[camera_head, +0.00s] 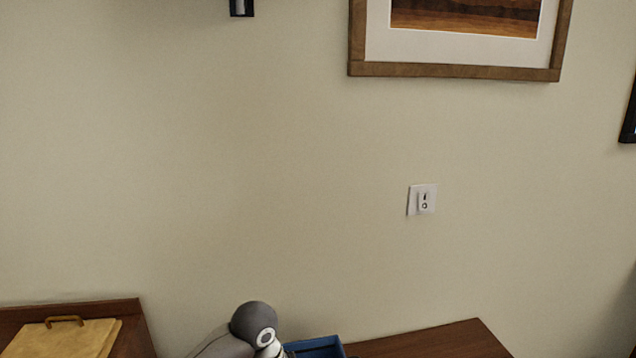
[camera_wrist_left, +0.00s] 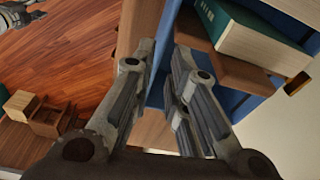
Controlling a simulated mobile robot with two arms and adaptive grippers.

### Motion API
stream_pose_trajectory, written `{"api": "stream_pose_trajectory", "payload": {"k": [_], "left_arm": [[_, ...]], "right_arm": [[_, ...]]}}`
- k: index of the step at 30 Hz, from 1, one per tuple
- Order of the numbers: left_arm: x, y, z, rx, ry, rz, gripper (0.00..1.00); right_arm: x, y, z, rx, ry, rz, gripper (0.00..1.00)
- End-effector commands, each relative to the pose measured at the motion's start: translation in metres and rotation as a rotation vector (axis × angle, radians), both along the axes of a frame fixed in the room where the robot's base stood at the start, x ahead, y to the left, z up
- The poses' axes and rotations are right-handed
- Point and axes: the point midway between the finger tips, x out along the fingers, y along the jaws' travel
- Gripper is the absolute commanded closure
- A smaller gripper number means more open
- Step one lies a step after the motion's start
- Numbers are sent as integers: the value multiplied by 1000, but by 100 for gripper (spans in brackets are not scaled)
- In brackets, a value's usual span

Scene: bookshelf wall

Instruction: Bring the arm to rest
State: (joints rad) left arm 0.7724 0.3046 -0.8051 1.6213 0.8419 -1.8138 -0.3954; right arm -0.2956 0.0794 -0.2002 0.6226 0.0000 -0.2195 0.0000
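My left gripper (camera_wrist_left: 164,52) fills the middle of the left wrist view. Its two grey fingers are apart, with a narrow gap between the tips and nothing held there. A wooden panel and a blue surface show behind the fingers. In the head view, a grey rounded joint of my arm (camera_head: 255,322) rises at the bottom edge; its gripper is not seen there. A grey mechanical part at the top left corner of the left wrist view looks like part of my other arm, cut off by the frame.
A blue box (camera_head: 318,347) and a brown wooden top (camera_head: 440,342) lie beside the arm joint. A yellow handled piece (camera_head: 65,338) is at lower left. A green-spined book (camera_wrist_left: 222,28) lies near the left gripper. Small wooden boxes (camera_wrist_left: 48,120) stand on the floor.

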Motion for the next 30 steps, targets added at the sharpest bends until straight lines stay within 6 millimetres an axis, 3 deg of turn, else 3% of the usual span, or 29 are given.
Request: {"api": "stream_pose_trajectory", "payload": {"k": [6, 13, 21, 30], "left_arm": [[-51, -18, -40, -120, -11, 133, 85], [-100, -9, -65, -212, -34, 367, 85], [-160, 41, -82, -226, -71, 707, 85], [-212, 101, -84, -152, -122, 968, 85]], "right_arm": [[-8, -1, -1, -2, 13, 0, 60], [-7, -1, -1, -1, 11, 0, 60], [-6, 0, 0, -1, 9, 0, 60], [-5, -1, 0, -1, 7, 0, 60]]}}
